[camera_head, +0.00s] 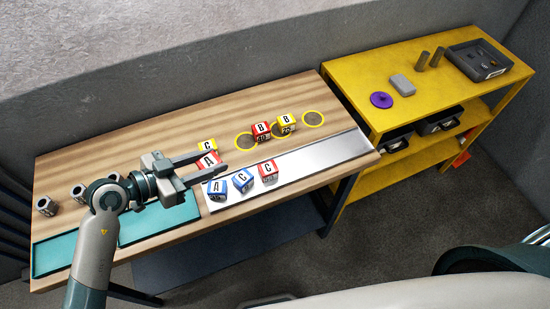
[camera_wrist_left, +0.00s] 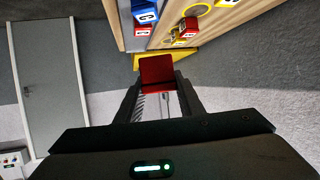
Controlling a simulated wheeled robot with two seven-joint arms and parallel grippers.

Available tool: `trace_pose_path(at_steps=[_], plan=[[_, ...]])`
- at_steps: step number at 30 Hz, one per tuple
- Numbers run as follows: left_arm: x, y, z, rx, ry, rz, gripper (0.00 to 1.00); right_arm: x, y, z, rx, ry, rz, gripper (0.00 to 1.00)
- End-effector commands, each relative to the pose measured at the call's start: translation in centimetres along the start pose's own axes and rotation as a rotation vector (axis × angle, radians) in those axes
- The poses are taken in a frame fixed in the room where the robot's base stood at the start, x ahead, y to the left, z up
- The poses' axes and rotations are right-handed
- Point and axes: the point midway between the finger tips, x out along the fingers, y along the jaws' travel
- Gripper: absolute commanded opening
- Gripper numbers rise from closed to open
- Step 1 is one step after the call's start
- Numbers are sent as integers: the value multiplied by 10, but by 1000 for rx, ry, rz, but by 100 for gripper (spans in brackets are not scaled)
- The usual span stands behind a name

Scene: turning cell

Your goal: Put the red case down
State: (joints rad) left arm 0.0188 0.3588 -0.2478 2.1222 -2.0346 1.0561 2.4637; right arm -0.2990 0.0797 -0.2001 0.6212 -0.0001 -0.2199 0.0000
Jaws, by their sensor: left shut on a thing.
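My left gripper (camera_head: 218,165) is shut on a red case (camera_head: 207,160) marked A, over the wooden table. The held red case also shows in the left wrist view (camera_wrist_left: 157,70), between the fingertips. I cannot tell its exact height above the table. A yellow case (camera_head: 206,145) marked C is just behind it. A red case (camera_head: 261,131) marked B and a yellow case (camera_head: 286,121) marked B stand at yellow rings farther right. Another red case (camera_head: 268,170) marked C stands on the metal strip. My right gripper is not in view.
Blue cases A (camera_head: 217,190) and C (camera_head: 243,181) stand on the metal strip (camera_head: 335,152), close in front of the gripper. The far-right yellow ring (camera_head: 313,118) is empty. A yellow shelf (camera_head: 390,120) adjoins the table's right end.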

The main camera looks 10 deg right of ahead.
Motion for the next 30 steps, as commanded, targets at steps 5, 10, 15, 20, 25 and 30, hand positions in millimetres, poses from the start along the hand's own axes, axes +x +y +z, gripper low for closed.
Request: trace_pose_path(at_steps=[5, 10, 15, 20, 25, 30], plan=[[-47, -23, 9, -17, -1, -55, 8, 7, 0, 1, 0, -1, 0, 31], [-89, -41, 36, -33, -3, -107, 8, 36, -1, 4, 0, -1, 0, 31], [-99, -48, 63, -38, -2, -127, 8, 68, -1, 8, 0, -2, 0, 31], [-96, -50, 94, -41, -1, -133, 8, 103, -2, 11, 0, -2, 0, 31], [-87, -51, 123, -41, -1, -136, 8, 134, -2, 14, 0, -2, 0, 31], [-82, -52, 139, -41, -1, -137, 8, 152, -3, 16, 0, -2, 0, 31]])
